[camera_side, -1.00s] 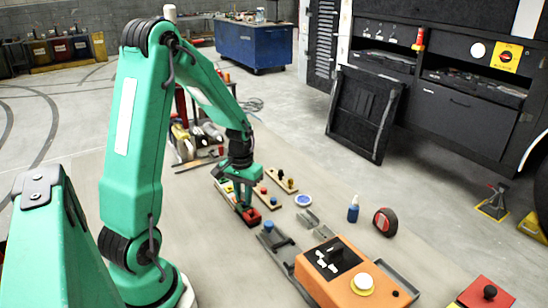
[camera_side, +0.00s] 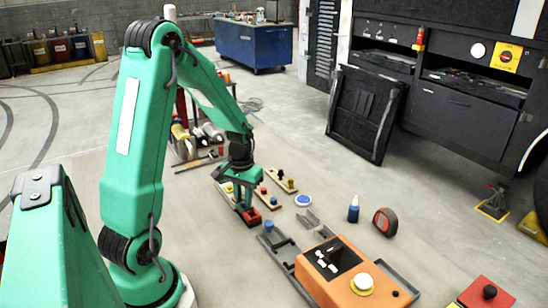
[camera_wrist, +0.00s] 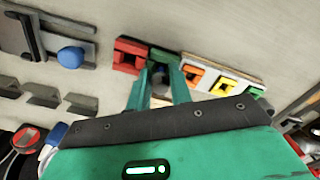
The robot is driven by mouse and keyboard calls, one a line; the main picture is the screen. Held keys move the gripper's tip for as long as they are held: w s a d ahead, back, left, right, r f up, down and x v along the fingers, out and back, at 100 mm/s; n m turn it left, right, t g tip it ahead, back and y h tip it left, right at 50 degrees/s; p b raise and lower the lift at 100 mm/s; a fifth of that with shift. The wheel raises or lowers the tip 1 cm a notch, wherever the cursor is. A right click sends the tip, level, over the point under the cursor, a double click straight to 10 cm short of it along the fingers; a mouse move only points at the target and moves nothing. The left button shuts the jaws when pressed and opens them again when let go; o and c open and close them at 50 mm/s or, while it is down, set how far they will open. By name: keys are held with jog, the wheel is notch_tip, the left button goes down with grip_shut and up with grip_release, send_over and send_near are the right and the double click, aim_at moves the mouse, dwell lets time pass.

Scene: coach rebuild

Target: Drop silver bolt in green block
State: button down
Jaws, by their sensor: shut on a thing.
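My gripper (camera_wrist: 160,88) is shut on a small silver bolt (camera_wrist: 166,68), which shows as a grey piece between the fingers. In the wrist view, the green block (camera_wrist: 162,53) lies just beyond the fingertips, next to a red block (camera_wrist: 129,54). The fingers hide part of the green block, and I cannot tell whether the bolt touches it. In the side view, my gripper (camera_side: 242,196) is low over the row of coloured blocks, close to the red block (camera_side: 251,217). The bolt is hidden there.
In the side view, boards with small knobs (camera_side: 283,180) lie right of my gripper. A grey rail with a blue knob (camera_side: 268,226) and an orange control box (camera_side: 345,282) lie nearer. A blue bottle (camera_side: 353,210) and tape measure (camera_side: 384,222) stand further right. Open table lies between.

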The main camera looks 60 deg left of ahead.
jog(key=shift+f, duration=0.55)
dwell(0.5)
jog(key=c, duration=0.8)
grip_release()
jog(key=shift+r, duration=0.2)
jog(key=shift+r, duration=2.85)
jog(key=shift+d+r, duration=0.2)
jog(key=shift+r, duration=0.05)
jog(key=s+d+r+m+t, duration=0.2)
jog(key=s+d+r+m, duration=0.1)
jog(key=d+r, duration=0.4)
jog(key=s+d+r+m+t, duration=0.3)
jog(key=s+d+r, duration=0.2)
jog(key=d+r, duration=0.3)
jog(key=d, duration=0.3)
jog(key=shift+s+d+t, duration=0.3)
jog(key=shift+s+d, duration=0.05)
